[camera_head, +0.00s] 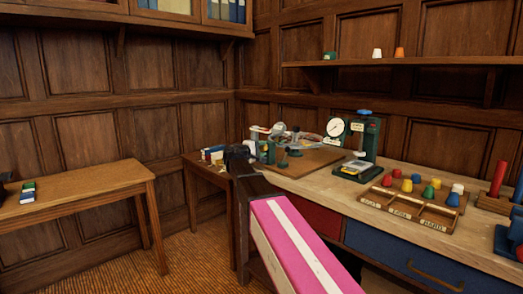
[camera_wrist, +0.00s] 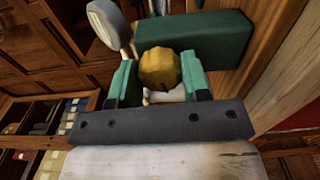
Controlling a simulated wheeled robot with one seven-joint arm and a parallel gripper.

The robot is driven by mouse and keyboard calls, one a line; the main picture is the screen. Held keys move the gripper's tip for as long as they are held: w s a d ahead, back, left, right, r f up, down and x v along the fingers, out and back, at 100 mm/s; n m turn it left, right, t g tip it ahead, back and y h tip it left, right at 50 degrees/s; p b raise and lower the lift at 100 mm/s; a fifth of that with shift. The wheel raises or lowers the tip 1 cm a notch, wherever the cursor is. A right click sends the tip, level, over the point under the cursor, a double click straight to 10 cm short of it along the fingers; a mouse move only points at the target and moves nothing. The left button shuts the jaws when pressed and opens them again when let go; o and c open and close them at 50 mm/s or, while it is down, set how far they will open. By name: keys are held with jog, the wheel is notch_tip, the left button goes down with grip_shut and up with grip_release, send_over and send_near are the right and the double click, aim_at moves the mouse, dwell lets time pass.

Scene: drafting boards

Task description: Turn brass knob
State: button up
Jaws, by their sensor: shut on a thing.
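The brass knob (camera_wrist: 159,67) is a ribbed yellow-gold disc in the wrist view. It sits between the two green fingers of my gripper (camera_wrist: 158,82), which is shut on it. A dark green block (camera_wrist: 205,38) lies just behind the knob, and a grey rounded piece on a pale stem (camera_wrist: 105,25) stands to its upper left. In the head view my gripper (camera_head: 238,154) is at the left end of the workbench, beside a green apparatus (camera_head: 268,150). The knob cannot be made out there.
The workbench (camera_head: 310,185) also holds a green dial gauge stand (camera_head: 362,150) and a wooden tray (camera_head: 410,212) with several coloured pegs. A side table (camera_head: 90,190) stands at left, with open floor between. A wall shelf (camera_head: 400,61) hangs above.

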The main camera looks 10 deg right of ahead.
jog(key=shift+m, duration=1.5)
jog(key=shift+f, duration=0.1)
jog(key=o, duration=0.9)
jog(key=shift+o, duration=0.2)
jog(key=shift+s+a, duration=0.1)
jog(key=v, duration=1)
jog(key=shift+s+a, duration=0.2)
jog(key=shift+a, duration=0.05)
jog(key=shift+a, duration=0.1)
